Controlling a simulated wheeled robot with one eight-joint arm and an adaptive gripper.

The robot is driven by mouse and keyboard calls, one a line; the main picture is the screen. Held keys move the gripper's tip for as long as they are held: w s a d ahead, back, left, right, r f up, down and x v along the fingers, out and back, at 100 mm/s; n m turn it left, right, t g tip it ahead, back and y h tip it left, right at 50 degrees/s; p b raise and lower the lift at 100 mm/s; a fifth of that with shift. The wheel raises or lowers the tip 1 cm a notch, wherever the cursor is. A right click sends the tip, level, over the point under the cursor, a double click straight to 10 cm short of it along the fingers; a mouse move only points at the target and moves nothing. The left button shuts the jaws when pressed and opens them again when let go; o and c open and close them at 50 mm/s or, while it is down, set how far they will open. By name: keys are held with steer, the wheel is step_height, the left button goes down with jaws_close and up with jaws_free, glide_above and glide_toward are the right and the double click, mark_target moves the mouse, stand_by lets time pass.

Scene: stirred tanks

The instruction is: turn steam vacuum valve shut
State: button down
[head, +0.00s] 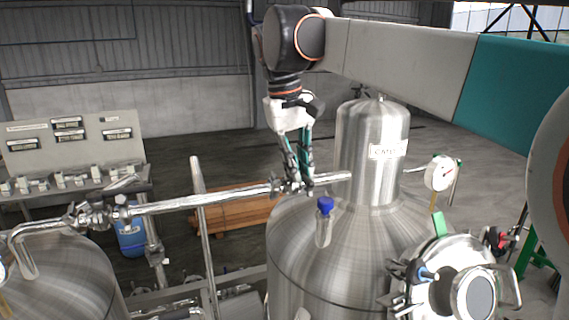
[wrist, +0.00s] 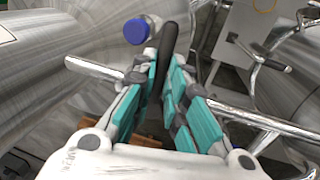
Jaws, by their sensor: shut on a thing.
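The steam vacuum valve (head: 277,188) sits on the horizontal steel pipe beside the tall tank, mostly hidden behind my fingers in the head view. Its black lever (wrist: 168,42) shows in the wrist view, running lengthwise between the two teal fingers. My gripper (head: 298,182) points down at the valve. In the wrist view my gripper (wrist: 165,62) is shut on the lever, with one finger on each side. The lever's far end sticks out past the fingertips, close to a blue cap. The exact lever angle relative to the pipe is hard to tell.
A pressure gauge (head: 440,173) and a round hatch (head: 455,275) are at the right. A labelled panel (head: 70,145) and another tank (head: 62,280) are at the left.

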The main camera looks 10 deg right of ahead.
steer(key=shift+r, duration=0.1)
stand_by(0.3)
steer(key=c, duration=1.6)
jaws_free()
step_height(320, 180, up, 12)
steer(key=a, duration=0.2)
steer(key=shift+s+a, duration=0.2)
steer(key=shift+f, duration=0.2)
